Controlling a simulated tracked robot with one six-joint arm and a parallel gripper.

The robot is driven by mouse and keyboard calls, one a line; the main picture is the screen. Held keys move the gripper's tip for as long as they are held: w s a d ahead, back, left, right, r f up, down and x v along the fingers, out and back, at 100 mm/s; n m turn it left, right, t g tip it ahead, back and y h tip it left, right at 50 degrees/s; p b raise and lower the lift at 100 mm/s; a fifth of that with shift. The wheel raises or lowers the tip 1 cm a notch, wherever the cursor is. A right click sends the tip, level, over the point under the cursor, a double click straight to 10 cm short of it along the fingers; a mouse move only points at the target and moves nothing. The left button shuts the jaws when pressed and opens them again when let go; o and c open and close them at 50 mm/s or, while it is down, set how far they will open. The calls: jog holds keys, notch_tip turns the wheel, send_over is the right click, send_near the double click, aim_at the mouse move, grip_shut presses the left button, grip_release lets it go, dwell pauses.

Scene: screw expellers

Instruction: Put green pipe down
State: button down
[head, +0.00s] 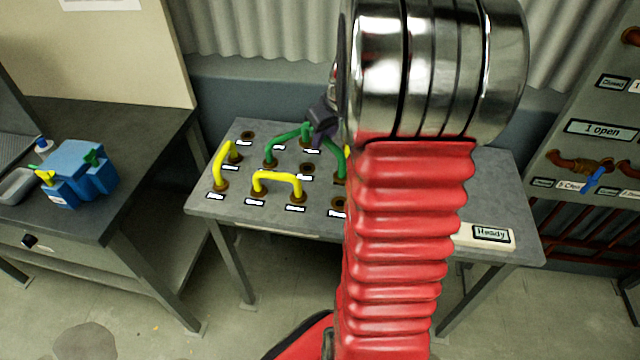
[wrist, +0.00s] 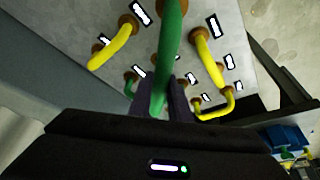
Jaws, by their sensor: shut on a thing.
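My gripper (head: 322,122) is above the grey table, shut on a green pipe (wrist: 170,50). In the wrist view the pipe runs from the top edge down between the dark jaws (wrist: 160,100). In the head view a green length (head: 341,160) comes down right of the jaws, partly hidden by my arm. Another green length (head: 284,138) bends up from a socket left of the jaws; whether it is a separate pipe cannot be told. A short green piece (wrist: 130,87) shows beside the jaws in the wrist view. Whether the held pipe's ends sit in sockets is unclear.
Yellow pipes stand on the socket table (head: 325,220), one at the left (head: 222,165) and one at the front (head: 277,178). Free brown sockets (head: 306,168) lie between labels. A blue container (head: 75,172) stands on the left bench. A valve panel (head: 590,150) is at right.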

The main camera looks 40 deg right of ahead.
notch_tip(320, 180, down, 6)
dwell(0.5)
jog(key=shift+f, duration=0.1)
jog(key=shift+f, duration=1.85)
jog(key=shift+f, duration=0.1)
jog(key=c, duration=1.6)
grip_release()
jog(key=shift+s, duration=0.1)
jog(key=shift+c, duration=0.2)
